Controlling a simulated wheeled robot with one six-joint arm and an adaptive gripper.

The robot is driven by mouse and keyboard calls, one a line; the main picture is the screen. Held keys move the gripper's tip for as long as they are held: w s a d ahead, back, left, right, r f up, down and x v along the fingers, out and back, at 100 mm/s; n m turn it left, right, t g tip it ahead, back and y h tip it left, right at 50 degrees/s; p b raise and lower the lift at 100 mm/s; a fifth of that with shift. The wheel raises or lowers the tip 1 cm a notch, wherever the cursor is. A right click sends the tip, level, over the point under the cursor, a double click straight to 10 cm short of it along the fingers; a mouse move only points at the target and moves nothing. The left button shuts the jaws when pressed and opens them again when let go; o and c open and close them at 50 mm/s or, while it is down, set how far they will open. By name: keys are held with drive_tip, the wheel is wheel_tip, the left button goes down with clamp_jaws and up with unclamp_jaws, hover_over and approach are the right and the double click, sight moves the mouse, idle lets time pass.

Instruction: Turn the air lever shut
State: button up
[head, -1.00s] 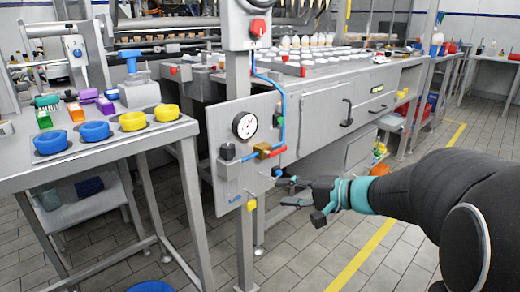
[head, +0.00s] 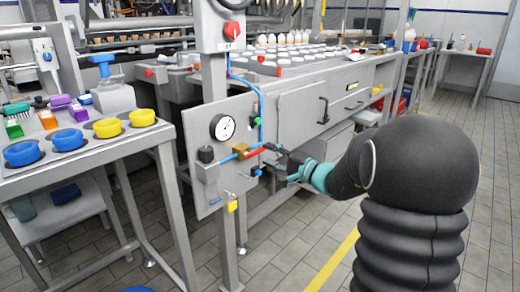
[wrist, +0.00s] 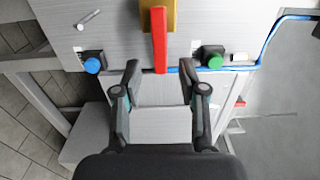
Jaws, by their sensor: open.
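The air lever is a red handle (head: 256,152) on a brass valve body (head: 241,151) on the grey panel (head: 207,178). In the head view it points right, towards my gripper (head: 272,161), which is close to its free end. In the wrist view the red lever (wrist: 160,42) runs down from the brass body (wrist: 147,15), its end lined up between the fingertips of my gripper (wrist: 160,71). The fingers are open, one on each side, with gaps to the lever. I cannot tell how deep the lever sits between them.
A pressure gauge (head: 222,127) sits above the valve. A green knob (wrist: 212,56) and a blue knob (wrist: 92,65) flank the lever, near the fingers. A blue air hose (wrist: 268,42) runs along the panel. A table with coloured rings (head: 69,139) stands left.

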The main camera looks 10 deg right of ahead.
sight(261, 151)
drive_tip(key=shift+x, duration=2.3)
clamp_jaws()
